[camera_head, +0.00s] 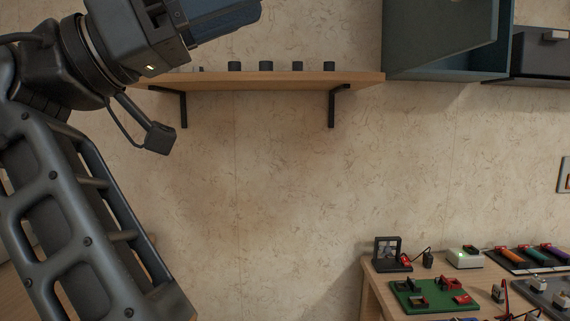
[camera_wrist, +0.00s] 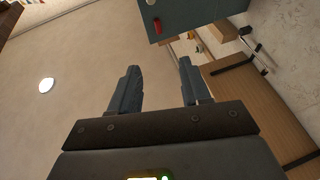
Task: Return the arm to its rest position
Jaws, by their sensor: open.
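My arm rises along the left side of the head view, bent at a joint near the top left. The wrist part reaches right, in front of the wall shelf's left end in the picture. My gripper (camera_wrist: 159,82) shows in the wrist view with its two dark fingers well apart. Nothing is between the fingers. Beyond them lies plain pale surface. In the head view part of the gripper is cut off by the top edge, and its fingertips cannot be made out there.
A wooden shelf (camera_head: 270,80) on black brackets holds several small dark cylinders. A teal cabinet (camera_head: 440,75) hangs to its right, with a dark box (camera_head: 540,57) beside it. A workbench (camera_head: 372,292) at lower right carries a green board (camera_head: 420,301) and small parts. The middle wall is bare.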

